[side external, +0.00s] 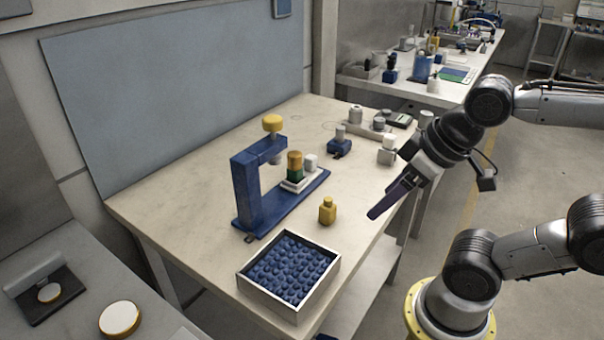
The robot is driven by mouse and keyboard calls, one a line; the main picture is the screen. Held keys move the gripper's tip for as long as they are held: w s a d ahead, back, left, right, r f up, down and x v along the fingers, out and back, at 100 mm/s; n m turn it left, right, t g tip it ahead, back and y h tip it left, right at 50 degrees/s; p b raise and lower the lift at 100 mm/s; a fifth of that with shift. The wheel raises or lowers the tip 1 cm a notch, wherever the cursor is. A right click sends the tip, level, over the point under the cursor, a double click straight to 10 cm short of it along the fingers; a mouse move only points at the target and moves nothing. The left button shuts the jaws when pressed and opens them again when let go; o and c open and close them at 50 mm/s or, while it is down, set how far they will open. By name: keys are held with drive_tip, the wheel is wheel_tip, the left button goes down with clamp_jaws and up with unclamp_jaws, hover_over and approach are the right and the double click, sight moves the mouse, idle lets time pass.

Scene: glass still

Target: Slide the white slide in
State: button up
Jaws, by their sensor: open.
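A blue C-shaped press (248,192) stands on the table, with a yellow knob (272,123) on top of its arm. A white slide (296,188) sits on the press's blue base, to the right of the upright. A cylinder with an orange top and green bottom (294,166) stands on the slide, with a small white cylinder (311,161) beside it. Whether the slide is partly or fully out from under the press arm, I cannot tell. My gripper (375,213) is open and empty, to the right of the press and apart from it, pointing down-left.
A white-walled tray (266,306) of dark blue round pieces stands at the table's front. A small yellow bottle (327,210) stands between press and gripper. A blue block with a grey top (340,142) and a white-topped piece (387,150) stand behind. The table's left part is clear.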

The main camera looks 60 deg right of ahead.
drive_tip(key=shift+c, duration=1.1)
drive_tip(key=w+d+r+n+g, duration=0.1)
drive_tip(key=w+d+r+n, duration=0.1)
drive_tip(key=w+r, duration=0.8)
drive_tip(key=m+g, duration=0.2)
drive_tip(key=g, duration=0.3)
hover_over(311, 156)
wheel_tip(311, 156, down, 10)
drive_tip(key=f, duration=0.1)
wheel_tip(311, 156, down, 13)
drive_tip(key=shift+a+r, duration=0.1)
drive_tip(key=shift+r, duration=0.05)
